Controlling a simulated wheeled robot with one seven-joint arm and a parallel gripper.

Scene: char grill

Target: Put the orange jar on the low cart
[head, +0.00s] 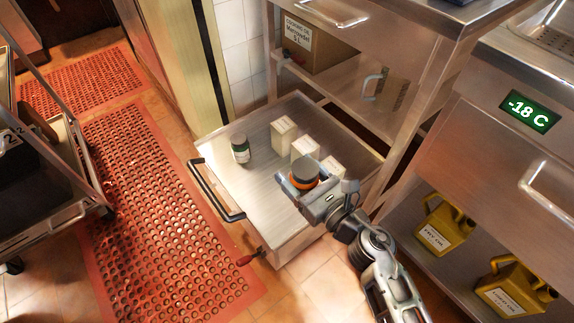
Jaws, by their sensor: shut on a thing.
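The orange jar (304,182) has a dark grey lid and an orange band. My gripper (303,178) is shut around it, and the jaws hide part of its side.
The top's front left is clear. A steel shelf (345,85) rises behind. A tall trolley (62,150) stands at the left.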

